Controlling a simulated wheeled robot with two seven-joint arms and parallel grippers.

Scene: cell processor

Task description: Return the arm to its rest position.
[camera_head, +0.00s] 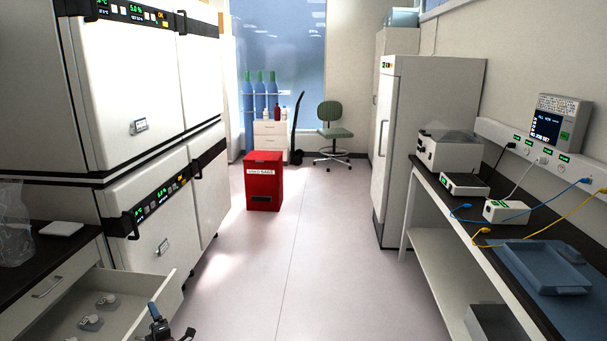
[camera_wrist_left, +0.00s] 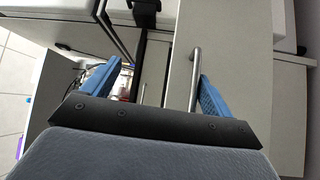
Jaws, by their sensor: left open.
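My left gripper (camera_head: 160,327) shows at the bottom of the head view, just in front of the right end of an open white drawer (camera_head: 118,290). In the left wrist view the two blue fingers of my left gripper (camera_wrist_left: 152,95) are spread apart with nothing held between them. A metal bar handle (camera_wrist_left: 195,78) on a pale panel appears close beside the right finger in that view; I cannot tell whether they touch. My right gripper is in neither view.
The drawer holds a few small metal-looking items (camera_head: 90,322). White incubators (camera_head: 140,100) stand at left, with a dark bench (camera_head: 25,255) beside them. A bench with devices and a blue tray (camera_head: 548,268) runs along the right. A red bin (camera_head: 264,190) stands farther back. The middle floor is clear.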

